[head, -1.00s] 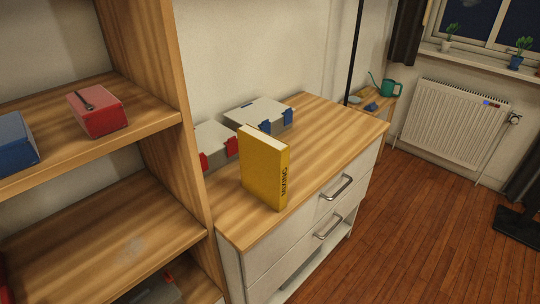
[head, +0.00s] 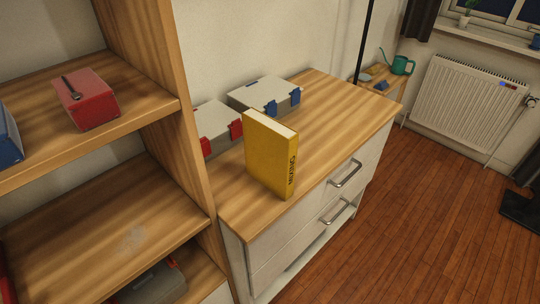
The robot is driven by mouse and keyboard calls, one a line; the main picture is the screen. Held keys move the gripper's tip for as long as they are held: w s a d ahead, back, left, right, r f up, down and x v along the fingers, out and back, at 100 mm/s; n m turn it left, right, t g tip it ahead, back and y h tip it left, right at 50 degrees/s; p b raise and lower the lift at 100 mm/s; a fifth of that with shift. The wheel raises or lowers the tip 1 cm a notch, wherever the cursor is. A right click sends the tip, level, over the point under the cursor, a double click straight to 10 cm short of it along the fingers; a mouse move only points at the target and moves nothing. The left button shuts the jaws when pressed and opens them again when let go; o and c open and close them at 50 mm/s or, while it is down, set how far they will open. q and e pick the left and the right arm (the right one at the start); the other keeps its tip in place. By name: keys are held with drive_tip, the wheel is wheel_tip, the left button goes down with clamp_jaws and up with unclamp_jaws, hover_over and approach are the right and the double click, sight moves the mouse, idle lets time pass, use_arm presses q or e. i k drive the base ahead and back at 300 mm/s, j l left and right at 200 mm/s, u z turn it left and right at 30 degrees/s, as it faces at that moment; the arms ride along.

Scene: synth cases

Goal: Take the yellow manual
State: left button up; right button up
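The yellow manual (head: 268,155) stands upright on the wooden top of the white dresser (head: 322,120), near its front left part. Dark lettering runs down its spine, which faces right. Nothing is touching it from above or in front. Neither of my grippers shows in the head view.
Two grey cases stand behind the manual, one with red latches (head: 217,126) and one with blue latches (head: 264,94). A wooden shelf unit (head: 184,165) rises close on the left, holding a red box (head: 86,99). Open wooden floor (head: 410,190) lies to the right.

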sight(271, 146)
drive_tip(key=l+u, duration=0.15)
drive_tip(key=u, duration=0.8)
drive_tip(key=l+u, duration=0.3)
drive_tip(key=l, duration=0.25)
drive_tip(key=l+u, duration=0.3)
drive_tip(key=l, duration=0.3)
drive_tip(key=l+u, duration=0.3)
drive_tip(key=l, duration=0.25)
drive_tip(key=k+l+u, duration=0.25)
drive_tip(key=l, duration=0.25)
drive_tip(key=i+l, duration=0.05)
